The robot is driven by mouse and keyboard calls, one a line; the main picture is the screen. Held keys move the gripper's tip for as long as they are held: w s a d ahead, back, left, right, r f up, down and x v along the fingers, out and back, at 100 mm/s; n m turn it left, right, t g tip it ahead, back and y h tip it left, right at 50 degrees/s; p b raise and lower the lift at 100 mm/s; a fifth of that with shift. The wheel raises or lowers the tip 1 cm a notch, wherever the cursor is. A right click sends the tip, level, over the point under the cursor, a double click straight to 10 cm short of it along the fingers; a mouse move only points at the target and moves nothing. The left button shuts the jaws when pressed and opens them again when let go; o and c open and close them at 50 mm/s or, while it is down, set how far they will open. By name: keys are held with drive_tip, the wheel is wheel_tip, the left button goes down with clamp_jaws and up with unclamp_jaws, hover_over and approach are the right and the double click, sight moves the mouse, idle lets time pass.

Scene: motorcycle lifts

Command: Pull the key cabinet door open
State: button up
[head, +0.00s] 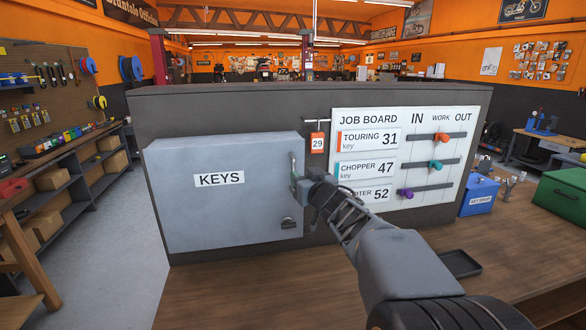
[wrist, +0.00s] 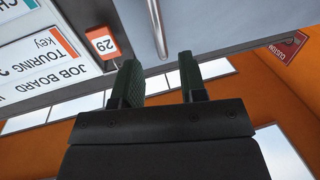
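The grey key cabinet door (head: 225,215), labelled KEYS, looks closed against the dark panel. A slim upright handle (head: 292,162) stands near its right edge, its lower part hidden by my gripper. My gripper (head: 298,186) is at the door's right edge, by the handle. In the wrist view, my gripper (wrist: 158,75) has its two dark fingers apart. A metal bar (wrist: 157,25), seemingly the handle, ends in line with the gap between the fingertips. Clear space shows on both sides of it, and I see no contact.
An orange 29 tag (head: 317,142) hangs right of the door, close to my gripper. The job board (head: 375,122) with coloured sliders is further right. A small lock (head: 288,223) sits low on the door. Open wooden bench top (head: 230,290) lies in front of the cabinet.

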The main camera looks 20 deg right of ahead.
drive_tip(key=w+p, duration=0.1)
drive_tip(key=w, duration=0.5)
drive_tip(key=shift+w, duration=0.3)
drive_tip(key=shift+c, duration=0.4)
clamp_jaws()
